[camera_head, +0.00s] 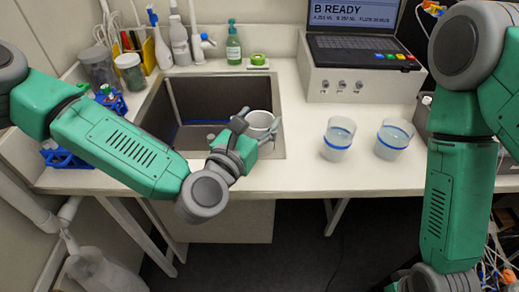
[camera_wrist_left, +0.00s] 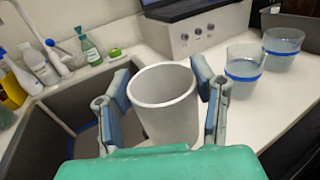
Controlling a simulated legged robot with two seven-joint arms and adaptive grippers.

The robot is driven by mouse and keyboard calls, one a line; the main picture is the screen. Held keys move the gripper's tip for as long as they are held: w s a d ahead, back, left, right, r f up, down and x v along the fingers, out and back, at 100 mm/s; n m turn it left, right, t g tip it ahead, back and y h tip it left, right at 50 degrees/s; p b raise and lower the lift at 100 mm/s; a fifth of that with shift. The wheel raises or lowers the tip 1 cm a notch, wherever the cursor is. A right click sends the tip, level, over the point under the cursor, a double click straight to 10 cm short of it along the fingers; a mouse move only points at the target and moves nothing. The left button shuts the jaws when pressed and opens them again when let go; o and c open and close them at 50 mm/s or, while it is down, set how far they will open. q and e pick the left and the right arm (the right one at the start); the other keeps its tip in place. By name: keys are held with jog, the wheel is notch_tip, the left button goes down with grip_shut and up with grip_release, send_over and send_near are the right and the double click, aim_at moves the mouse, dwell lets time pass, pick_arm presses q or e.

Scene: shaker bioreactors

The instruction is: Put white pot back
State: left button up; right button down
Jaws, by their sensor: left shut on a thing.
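The white pot (camera_head: 261,121) is an open, empty-looking cup held over the right part of the sink in the head view. It fills the middle of the left wrist view (camera_wrist_left: 166,110), with its mouth facing up toward the camera. My left gripper (camera_head: 245,127) has a finger on each side of the pot, and in the left wrist view its blue-padded fingers (camera_wrist_left: 163,105) flank the pot's walls. It is shut on the pot. The pot's bottom is hidden. My right arm comes in at the right of the head view, and its gripper is out of frame.
The sink (camera_head: 190,100) lies under the left gripper. Two clear cups with blue bands, one (camera_head: 338,138) and another (camera_head: 393,138), stand on the counter to the right. A laptop (camera_head: 355,35) sits on a white box behind. Bottles (camera_head: 233,45) line the back. Counter between sink and cups is clear.

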aim_at(258, 136)
pick_arm(q)
notch_tip(258, 136, down, 4)
jog(key=shift+a+f, duration=0.1)
jog(key=shift+a, duration=0.05)
jog(key=shift+f, duration=0.35)
jog(key=f, duration=0.3)
jog(key=shift+d, duration=0.25)
jog(key=shift+f, duration=0.2)
jog(key=shift+a, duration=0.1)
jog(key=o, duration=1.1)
